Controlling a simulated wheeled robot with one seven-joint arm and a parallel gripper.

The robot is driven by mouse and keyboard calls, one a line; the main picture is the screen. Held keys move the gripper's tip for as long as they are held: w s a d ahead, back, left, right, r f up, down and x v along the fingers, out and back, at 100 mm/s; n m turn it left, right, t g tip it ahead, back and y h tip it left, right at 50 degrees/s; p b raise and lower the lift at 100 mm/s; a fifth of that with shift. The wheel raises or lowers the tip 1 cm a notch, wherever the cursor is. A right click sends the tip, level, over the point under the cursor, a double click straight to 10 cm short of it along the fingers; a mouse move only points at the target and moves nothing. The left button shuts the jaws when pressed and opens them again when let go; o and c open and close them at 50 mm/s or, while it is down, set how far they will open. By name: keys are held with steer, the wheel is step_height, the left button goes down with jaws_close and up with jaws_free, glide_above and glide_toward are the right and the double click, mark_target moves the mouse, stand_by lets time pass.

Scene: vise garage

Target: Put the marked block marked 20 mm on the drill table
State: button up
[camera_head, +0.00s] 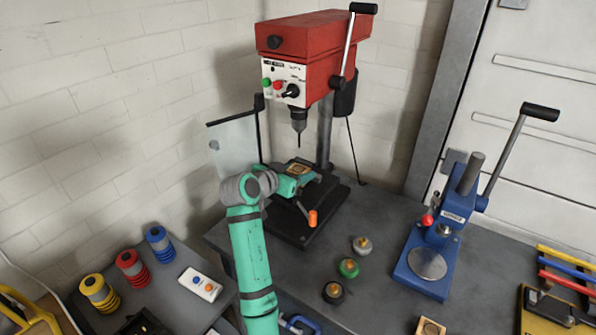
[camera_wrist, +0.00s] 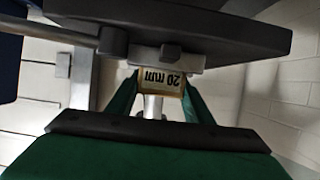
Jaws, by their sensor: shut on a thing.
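The marked block (camera_wrist: 160,80) is tan, with "20 mm" upside down on its face in the wrist view. My gripper (camera_wrist: 160,92) is shut on it, one green finger on each side. In the head view a small tan top (camera_head: 299,169), likely this block, shows at my gripper (camera_head: 294,178), under the drill chuck (camera_head: 298,121). The dark drill table is mostly hidden by my gripper and the block there. In the wrist view a dark plate (camera_wrist: 190,25), likely this table, lies close to the block; I cannot tell whether they touch.
The red drill press (camera_head: 310,45) stands at the back, with a clear guard (camera_head: 236,150) to its left and an orange-tipped handle (camera_head: 312,218) in front. Three round knobbed weights (camera_head: 348,267) and a blue press (camera_head: 440,230) stand right. Another tan block (camera_head: 430,328) lies at the front edge.

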steer(key=o, duration=1)
steer(key=shift+o, duration=0.2)
steer(key=shift+r, duration=0.2)
steer(key=v, duration=1.2)
steer(key=shift+r, duration=0.3)
